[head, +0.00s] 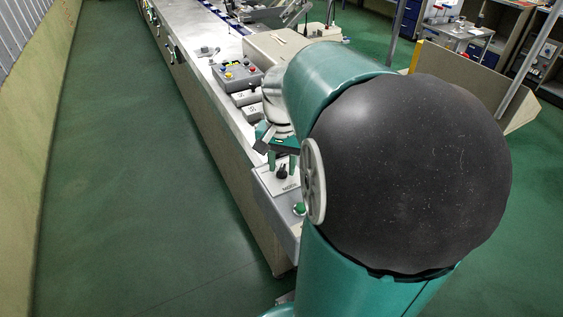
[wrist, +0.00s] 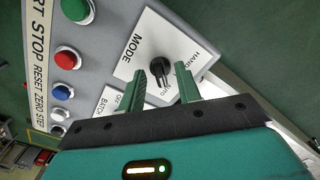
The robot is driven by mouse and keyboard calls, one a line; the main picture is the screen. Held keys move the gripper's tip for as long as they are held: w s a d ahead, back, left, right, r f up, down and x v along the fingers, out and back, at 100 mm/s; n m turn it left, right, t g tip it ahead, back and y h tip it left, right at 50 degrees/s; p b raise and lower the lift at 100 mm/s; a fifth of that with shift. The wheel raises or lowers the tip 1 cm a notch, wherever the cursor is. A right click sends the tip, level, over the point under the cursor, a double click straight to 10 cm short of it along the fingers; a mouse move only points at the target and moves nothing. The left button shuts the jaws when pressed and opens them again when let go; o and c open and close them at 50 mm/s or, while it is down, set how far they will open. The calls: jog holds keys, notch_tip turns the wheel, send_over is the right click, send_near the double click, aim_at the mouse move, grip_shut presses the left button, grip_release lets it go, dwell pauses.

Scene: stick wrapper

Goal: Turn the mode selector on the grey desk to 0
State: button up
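The mode selector is a black knob on a white plate marked MODE, on the sloped grey desk panel (head: 281,209). The knob (head: 282,172) shows in the head view just below my gripper (head: 282,161). In the wrist view the knob (wrist: 159,67) sits close to the tips of my gripper (wrist: 170,67).
The wrist view shows a green button (wrist: 76,9), a red button (wrist: 67,58) and a blue button (wrist: 62,92) on the same panel. A BATCH plate (wrist: 116,101) lies beside the MODE plate. Another button box (head: 237,74) stands farther along the bench. Green floor (head: 140,170) lies open at left.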

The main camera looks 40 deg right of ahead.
grip_shut()
jog(key=shift+n, duration=0.3)
jog(key=n, duration=0.4)
jog(key=shift+n, duration=2)
jog(key=shift+r, duration=0.1)
grip_release()
